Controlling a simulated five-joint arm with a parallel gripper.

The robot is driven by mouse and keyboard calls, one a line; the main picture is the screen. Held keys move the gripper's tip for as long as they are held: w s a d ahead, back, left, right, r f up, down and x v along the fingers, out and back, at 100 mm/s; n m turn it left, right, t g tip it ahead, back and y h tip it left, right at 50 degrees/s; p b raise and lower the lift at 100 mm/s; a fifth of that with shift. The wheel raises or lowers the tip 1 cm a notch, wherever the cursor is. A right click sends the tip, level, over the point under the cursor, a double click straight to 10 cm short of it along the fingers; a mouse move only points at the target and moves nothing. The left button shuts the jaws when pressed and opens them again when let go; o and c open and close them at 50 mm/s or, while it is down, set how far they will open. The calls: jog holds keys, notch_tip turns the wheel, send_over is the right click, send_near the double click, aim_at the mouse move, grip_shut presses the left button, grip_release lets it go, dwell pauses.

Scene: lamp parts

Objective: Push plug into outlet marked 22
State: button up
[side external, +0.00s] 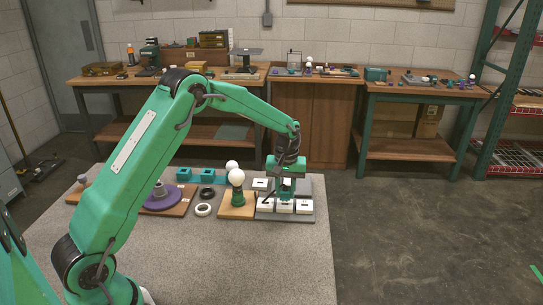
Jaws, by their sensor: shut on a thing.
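My gripper (286,192) points straight down over the grey outlet board (262,217) at the right end of the table group. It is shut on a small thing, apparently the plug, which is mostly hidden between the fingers. Several white outlets sit on the board, among them a front-left one (266,206), a front-middle one (284,208), a front-right one (304,207) and a back-left one (261,184). The markings are too small to read, so I cannot tell which is 22. I cannot tell whether the held thing touches an outlet.
A lamp with a white bulb (237,177) stands on a wooden base (236,212) just left of the board. Further left lie a white ring (203,210), a black ring (207,193), teal blocks (193,175) and a purple disc (162,203). The table's front is clear.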

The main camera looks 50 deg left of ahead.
jog(key=shift+f, duration=1.1)
dwell(2.1)
jog(key=o, duration=1.2)
jog(key=shift+c, duration=0.2)
notch_tip(320, 180, up, 7)
jog(key=shift+r, duration=0.45)
jog(key=shift+r, duration=0.1)
